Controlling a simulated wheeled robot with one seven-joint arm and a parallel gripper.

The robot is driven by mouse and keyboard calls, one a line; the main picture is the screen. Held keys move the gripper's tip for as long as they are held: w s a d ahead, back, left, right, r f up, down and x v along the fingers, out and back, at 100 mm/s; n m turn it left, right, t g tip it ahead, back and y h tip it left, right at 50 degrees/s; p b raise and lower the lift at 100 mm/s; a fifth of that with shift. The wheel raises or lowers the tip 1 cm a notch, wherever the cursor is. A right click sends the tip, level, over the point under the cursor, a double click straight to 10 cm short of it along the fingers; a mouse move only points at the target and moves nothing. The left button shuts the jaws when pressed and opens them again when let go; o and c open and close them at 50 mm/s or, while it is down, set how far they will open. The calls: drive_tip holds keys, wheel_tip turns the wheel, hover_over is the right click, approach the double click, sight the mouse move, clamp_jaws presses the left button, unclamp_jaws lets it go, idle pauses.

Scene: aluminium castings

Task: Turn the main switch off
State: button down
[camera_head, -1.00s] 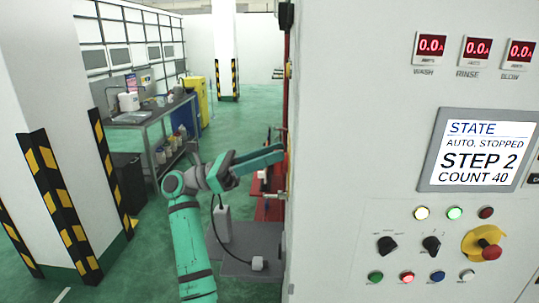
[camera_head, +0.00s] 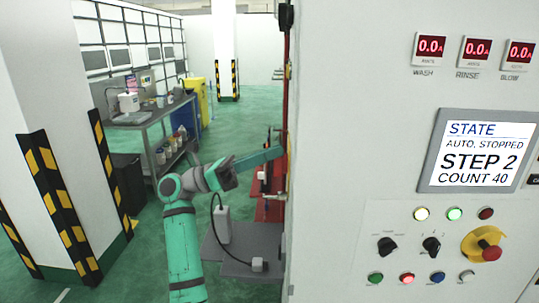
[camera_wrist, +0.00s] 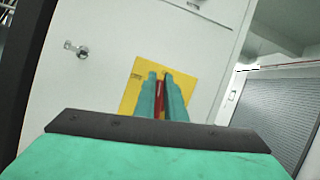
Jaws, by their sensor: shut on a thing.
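The main switch shows in the wrist view as a yellow plate (camera_wrist: 131,92) on a pale cabinet side, with a red handle (camera_wrist: 161,103) in front of it. My gripper (camera_wrist: 161,80) has its two teal fingers on either side of the red handle and is shut on it. The fingers hide much of the handle, and I cannot tell which position it is in. In the head view my arm reaches to the cabinet's left side, where the cabinet edge hides the fingertips and the switch.
The control cabinet (camera_head: 350,130) fills the right, with a lit screen (camera_head: 478,152) reading "AUTO, STOPPED", knobs and a red stop button (camera_head: 490,249). Striped pillar guards (camera_head: 55,205) stand left. A workbench (camera_head: 150,115) is behind. A silver lock (camera_wrist: 78,50) is near the plate.

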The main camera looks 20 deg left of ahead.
drive_tip(key=shift+w+a+f+n+t+y, duration=0.1)
drive_tip(key=shift+w+f+n+t+y, duration=0.4)
drive_tip(key=shift+n, duration=1.65)
drive_tip(key=shift+s+f+n+t+y, duration=0.1)
drive_tip(key=shift+n+t+y, duration=0.8)
drive_tip(key=shift+n, duration=1.2)
drive_tip(key=shift+w+a+f+n+t+y, duration=0.1)
drive_tip(key=shift+w+f+n+t+y, duration=0.55)
drive_tip(key=shift+n, duration=1.5)
drive_tip(key=shift+s+r+y, duration=0.3)
drive_tip(key=shift+r+y, duration=0.05)
drive_tip(key=shift+d, duration=0.15)
